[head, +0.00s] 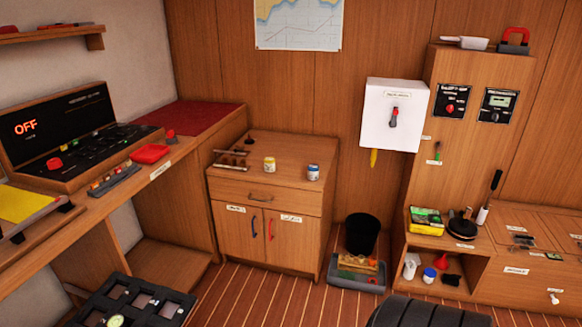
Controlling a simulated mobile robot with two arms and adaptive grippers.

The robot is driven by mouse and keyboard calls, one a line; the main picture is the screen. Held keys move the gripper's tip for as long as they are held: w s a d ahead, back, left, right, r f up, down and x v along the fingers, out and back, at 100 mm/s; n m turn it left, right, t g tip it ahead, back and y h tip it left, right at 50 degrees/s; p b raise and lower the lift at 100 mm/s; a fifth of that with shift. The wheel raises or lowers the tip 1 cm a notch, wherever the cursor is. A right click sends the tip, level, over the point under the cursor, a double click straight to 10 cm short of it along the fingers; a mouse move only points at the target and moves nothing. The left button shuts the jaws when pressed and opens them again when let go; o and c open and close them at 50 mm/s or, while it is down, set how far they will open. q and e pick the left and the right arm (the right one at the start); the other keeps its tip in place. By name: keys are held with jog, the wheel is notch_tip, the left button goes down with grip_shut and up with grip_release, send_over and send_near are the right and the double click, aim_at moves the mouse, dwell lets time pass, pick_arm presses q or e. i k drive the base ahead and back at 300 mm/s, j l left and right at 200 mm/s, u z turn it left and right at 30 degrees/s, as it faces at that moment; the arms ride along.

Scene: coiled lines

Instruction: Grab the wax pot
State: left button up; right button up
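Two small pots stand upright and apart on top of the wooden cabinet (303,147) in the middle of the head view. One pot (270,164) has a yellow and white look, and the other pot (313,172) is white and blue. A third small pot (429,275), white and blue, stands in the low open shelf at the right. The labels are too small to read, so I cannot tell which one is the wax pot. Neither of my grippers is in view.
A rack (231,158) lies left of the pots. A black bin (362,233) and a grey crate (357,281) stand on the floor right of the cabinet. A black compartment tray (130,305) is at lower left. Floor in front of the cabinet is clear.

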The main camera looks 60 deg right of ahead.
aim_at(313, 169)
jog(key=z, duration=1.95)
jog(key=i+z, duration=0.15)
jog(key=i, duration=1)
